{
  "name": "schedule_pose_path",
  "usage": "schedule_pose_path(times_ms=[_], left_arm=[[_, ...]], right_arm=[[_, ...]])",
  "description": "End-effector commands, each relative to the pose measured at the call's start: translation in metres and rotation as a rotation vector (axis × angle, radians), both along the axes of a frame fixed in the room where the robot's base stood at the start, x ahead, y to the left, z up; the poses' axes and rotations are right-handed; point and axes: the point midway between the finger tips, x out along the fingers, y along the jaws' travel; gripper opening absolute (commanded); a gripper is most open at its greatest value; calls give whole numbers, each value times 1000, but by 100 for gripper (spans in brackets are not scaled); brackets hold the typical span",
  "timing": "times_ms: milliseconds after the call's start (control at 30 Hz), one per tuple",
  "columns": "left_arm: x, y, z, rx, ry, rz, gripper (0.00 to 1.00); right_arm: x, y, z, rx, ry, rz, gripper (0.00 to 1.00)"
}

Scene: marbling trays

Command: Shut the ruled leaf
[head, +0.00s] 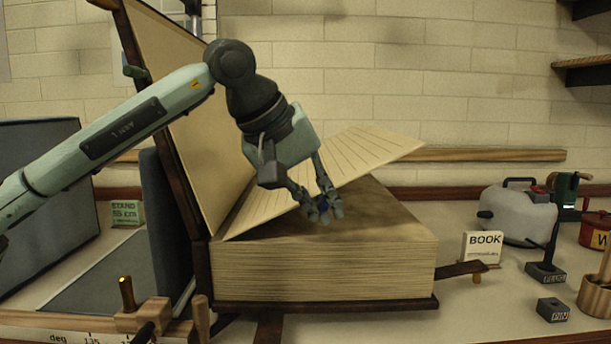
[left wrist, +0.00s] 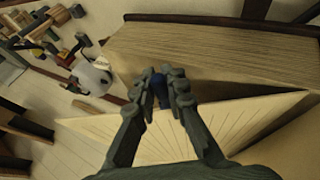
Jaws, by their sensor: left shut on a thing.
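The ruled leaf (head: 374,147) is a cream page with dark lines. It stands tilted over the thick book (head: 330,270), low at the spine on the left and raised at its free right end. It also shows in the left wrist view (left wrist: 235,122). My left gripper (head: 323,206) is at the leaf's near edge, above the book's top. Its fingers are shut on a small blue tab (left wrist: 160,88), which appears to be at that edge; the fingers partly hide how it joins the leaf. My right gripper is not in view.
The book's cover (head: 215,140) stands open on the left. A wooden clamp rail (head: 145,315) lies at the front left. On the right are a BOOK sign (head: 482,250), a grey canister (head: 517,213) and small labelled blocks (head: 553,309). Space above the book's right side is clear.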

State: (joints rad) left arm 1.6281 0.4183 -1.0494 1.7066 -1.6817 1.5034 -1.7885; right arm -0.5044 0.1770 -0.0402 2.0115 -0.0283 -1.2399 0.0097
Motion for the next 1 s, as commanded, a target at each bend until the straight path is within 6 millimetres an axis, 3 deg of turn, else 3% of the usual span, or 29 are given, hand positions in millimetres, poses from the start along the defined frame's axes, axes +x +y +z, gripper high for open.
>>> schedule_pose_path(times_ms=[133, 500, 700, 1000], left_arm=[[-1, -9, -24, 134, -7, -3, 0], [0, -13, -69, 188, -6, 0, 0], [0, -13, -79, 188, -5, 0, 0], [0, -13, -83, 190, -5, 1, 0]], right_arm=[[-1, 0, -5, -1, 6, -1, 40], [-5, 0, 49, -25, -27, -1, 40], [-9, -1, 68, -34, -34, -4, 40], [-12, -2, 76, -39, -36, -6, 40]])
